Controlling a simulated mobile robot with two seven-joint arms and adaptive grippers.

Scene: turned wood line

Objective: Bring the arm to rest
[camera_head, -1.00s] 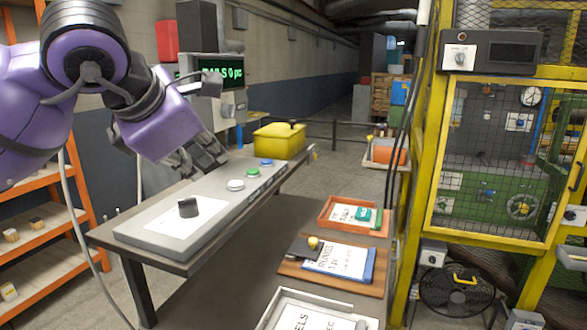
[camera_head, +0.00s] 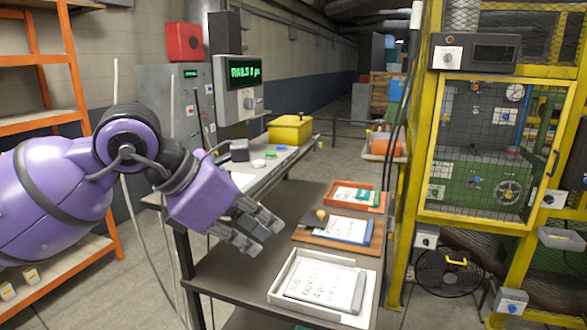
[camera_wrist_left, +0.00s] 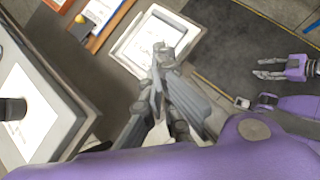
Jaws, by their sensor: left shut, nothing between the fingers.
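My left gripper (camera_head: 262,234) hangs from the purple left arm over the dark workbench (camera_head: 225,270) in the head view. Its grey fingers are shut and hold nothing. It points down and to the right, near the left side of a white tray (camera_head: 275,297). In the left wrist view the shut fingers (camera_wrist_left: 162,62) overlap the rim of that tray (camera_wrist_left: 198,35); whether they touch it I cannot tell. A purple gripper, apparently my right one (camera_wrist_left: 268,68), shows at the right of the wrist view, fingers apart and empty. It is outside the head view.
An orange tray (camera_head: 377,207) and a brown board (camera_head: 300,236) with a blue clipboard lie behind the white tray. A yellow box (camera_head: 290,118) stands farther back. A yellow-framed mesh cage (camera_head: 424,140) bounds the right, an orange shelf (camera_head: 75,70) the left.

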